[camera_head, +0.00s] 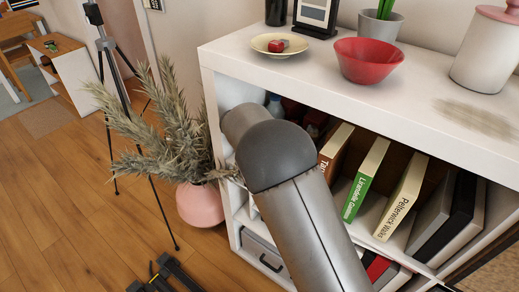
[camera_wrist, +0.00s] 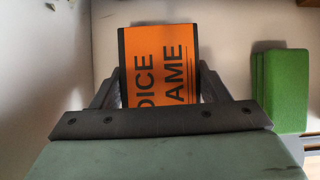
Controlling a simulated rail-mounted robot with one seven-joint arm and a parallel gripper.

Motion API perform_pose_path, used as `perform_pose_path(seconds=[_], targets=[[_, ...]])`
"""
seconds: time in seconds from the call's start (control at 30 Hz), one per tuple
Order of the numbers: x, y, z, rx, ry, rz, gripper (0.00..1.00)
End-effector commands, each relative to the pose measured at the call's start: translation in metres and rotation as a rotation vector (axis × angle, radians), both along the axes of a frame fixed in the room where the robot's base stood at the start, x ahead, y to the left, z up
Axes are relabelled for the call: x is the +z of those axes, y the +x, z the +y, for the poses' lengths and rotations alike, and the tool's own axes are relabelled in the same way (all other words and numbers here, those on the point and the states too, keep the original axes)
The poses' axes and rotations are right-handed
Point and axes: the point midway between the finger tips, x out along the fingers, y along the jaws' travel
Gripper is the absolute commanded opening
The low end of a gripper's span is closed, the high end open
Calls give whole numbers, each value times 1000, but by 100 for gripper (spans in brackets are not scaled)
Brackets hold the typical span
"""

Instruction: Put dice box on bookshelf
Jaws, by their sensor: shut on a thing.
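The dice box (camera_wrist: 160,65) is orange with dark edges and black "DICE GAME" lettering, seen in the wrist view. My gripper (camera_wrist: 158,88) is shut on it, with one finger on each side. The bookshelf (camera_head: 425,88) is white with several compartments and fills the right of the head view. My arm reaches across the front of its upper left compartment. My gripper and the dice box are hidden behind the arm in the head view. In the wrist view, pale surfaces surround the box; whether it touches them I cannot tell.
Leaning books, including a green-spined one (camera_head: 366,180), stand right of my arm. A green block-like thing (camera_wrist: 280,90) is right of the box in the wrist view. A red bowl (camera_head: 368,60) and plate (camera_head: 279,45) sit on top. A potted plant (camera_head: 201,204) stands left.

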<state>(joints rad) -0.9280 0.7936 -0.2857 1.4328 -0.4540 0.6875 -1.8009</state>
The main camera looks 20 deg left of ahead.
Motion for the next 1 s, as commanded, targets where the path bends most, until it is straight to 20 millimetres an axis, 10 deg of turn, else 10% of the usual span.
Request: perform_pose_path(seconds=[0.37, 0.4, 0.47, 1.0], targets=[[-4, 1, 0, -2, 2, -3, 42], [-3, 1, 0, -2, 2, -3, 79], [-3, 1, 0, -1, 1, -2, 90], [30, -16, 5, 0, 4, -4, 90]])
